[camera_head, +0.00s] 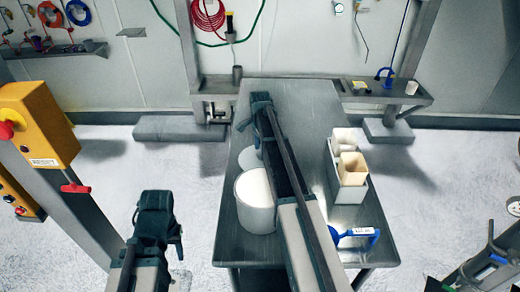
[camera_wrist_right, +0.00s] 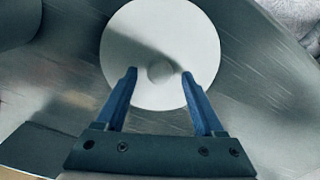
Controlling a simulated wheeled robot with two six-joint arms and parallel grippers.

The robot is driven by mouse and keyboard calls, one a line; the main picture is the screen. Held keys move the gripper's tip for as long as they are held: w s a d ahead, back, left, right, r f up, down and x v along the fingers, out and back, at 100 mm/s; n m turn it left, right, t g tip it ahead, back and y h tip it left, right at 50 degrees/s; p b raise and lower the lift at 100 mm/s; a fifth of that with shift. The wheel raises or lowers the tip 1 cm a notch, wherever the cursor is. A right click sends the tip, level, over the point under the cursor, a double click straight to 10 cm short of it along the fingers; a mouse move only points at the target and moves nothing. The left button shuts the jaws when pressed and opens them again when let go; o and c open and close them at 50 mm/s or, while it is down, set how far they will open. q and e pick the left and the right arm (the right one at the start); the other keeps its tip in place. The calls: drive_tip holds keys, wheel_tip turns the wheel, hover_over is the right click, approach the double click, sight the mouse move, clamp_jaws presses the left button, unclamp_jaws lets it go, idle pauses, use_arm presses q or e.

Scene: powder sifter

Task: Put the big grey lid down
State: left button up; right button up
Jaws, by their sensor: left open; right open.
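The big grey lid (camera_wrist_right: 150,35) is a round, pale grey disc with a small round knob (camera_wrist_right: 160,72) in its middle. It lies flat on the metal table (camera_head: 300,105); in the head view a pale disc (camera_head: 247,158), seemingly this lid, is partly hidden by my right arm. My right gripper (camera_wrist_right: 160,76) is open, with its blue fingers apart on either side of the knob's line; I cannot tell the height gap. In the head view my right gripper (camera_head: 250,118) is over the table's left side. My left gripper (camera_head: 160,225) is open and empty, left of the table.
A big white cylindrical container (camera_head: 255,205) stands on the table just in front of the disc. A white box (camera_head: 349,190) with cream containers stands at the right. A blue-handled tool (camera_head: 358,233) lies at the front right. The table's far part is clear.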

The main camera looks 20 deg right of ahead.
wheel_tip(320, 180, up, 11)
drive_tip(key=p, duration=1.1)
drive_tip(key=s+a+n+h, duration=0.1)
drive_tip(key=s+a+n, duration=2.1)
drive_tip(key=s+a, duration=0.7)
drive_tip(key=shift+s+r, duration=0.15)
drive_tip(key=shift+s, duration=0.35)
drive_tip(key=shift+a+b, duration=0.1)
drive_tip(key=shift+b, duration=0.2)
